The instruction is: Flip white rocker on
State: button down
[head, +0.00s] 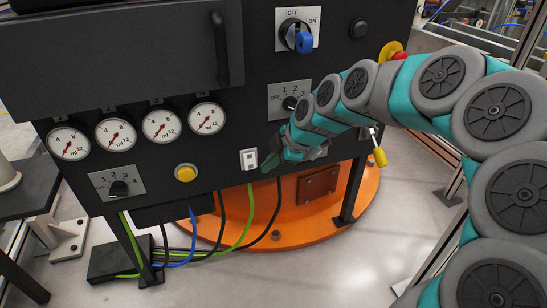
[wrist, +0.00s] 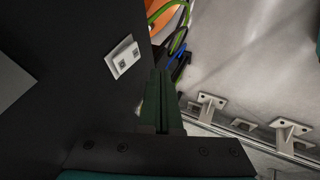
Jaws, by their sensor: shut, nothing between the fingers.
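The white rocker (head: 249,159) is a small white plate low on the dark front panel, right of the yellow button. It also shows in the wrist view (wrist: 122,57), left of and beyond my fingers, with two small dark marks on its face. Which side is pressed in is too small to tell. My gripper (head: 269,163) is shut and empty, its dark green fingertips just right of the rocker in the head view. In the wrist view the shut fingers (wrist: 160,88) point along the panel, apart from the rocker in the picture. I cannot tell the depth gap.
The dark panel (head: 255,85) carries a blue OFF/ON knob (head: 300,39), a rotary selector (head: 291,103) partly behind my arm, several gauges (head: 162,125), a yellow button (head: 185,173) and a yellow-tipped lever (head: 379,157). Cables (head: 247,222) hang below. An orange round base (head: 325,212) lies beneath.

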aim_at(256, 165)
jog(key=shift+w+a+f, duration=0.55)
jog(key=shift+w+f, duration=0.2)
jog(key=shift+w, duration=0.15)
jog(key=shift+w+a+f, duration=0.55)
jog(key=shift+w+f, duration=0.15)
jog(key=shift+w, duration=0.15)
jog(key=shift+w+a+f, duration=0.55)
jog(key=shift+w+f, duration=0.2)
jog(key=shift+w, duration=0.15)
jog(key=shift+w+f+t+b, duration=0.15)
jog(key=shift+f+t+b, duration=0.25)
jog(key=shift+b, duration=0.6)
jog(key=shift+r, duration=0.35)
